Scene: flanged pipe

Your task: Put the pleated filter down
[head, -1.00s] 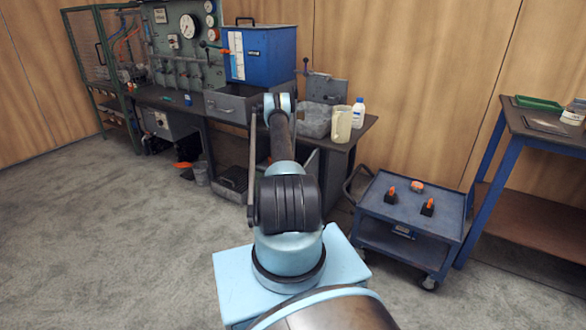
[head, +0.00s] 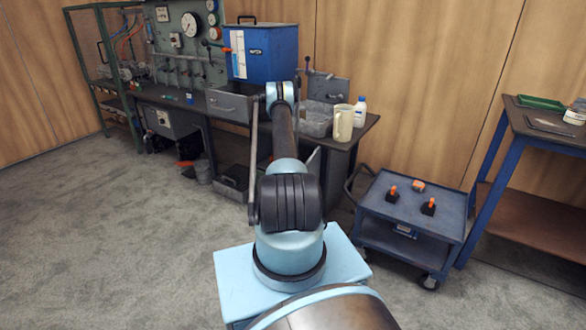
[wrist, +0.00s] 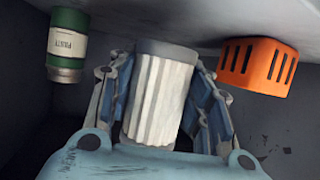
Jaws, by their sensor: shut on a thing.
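The pleated filter (wrist: 158,100) is a white ribbed cylinder with a grey end cap, seen in the middle of the wrist view. My gripper (wrist: 162,85) is shut on it, with a blue finger along each side. Grey walls surround the gripper in the wrist view. In the head view my arm hides the gripper and the filter; the arm reaches toward the workbench (head: 188,104).
In the wrist view a green labelled canister (wrist: 68,45) is left of the filter and an orange slotted block (wrist: 258,66) is right. In the head view a clear bin (head: 316,122), a jug (head: 343,124) and a white bottle (head: 360,112) stand on the bench's right end.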

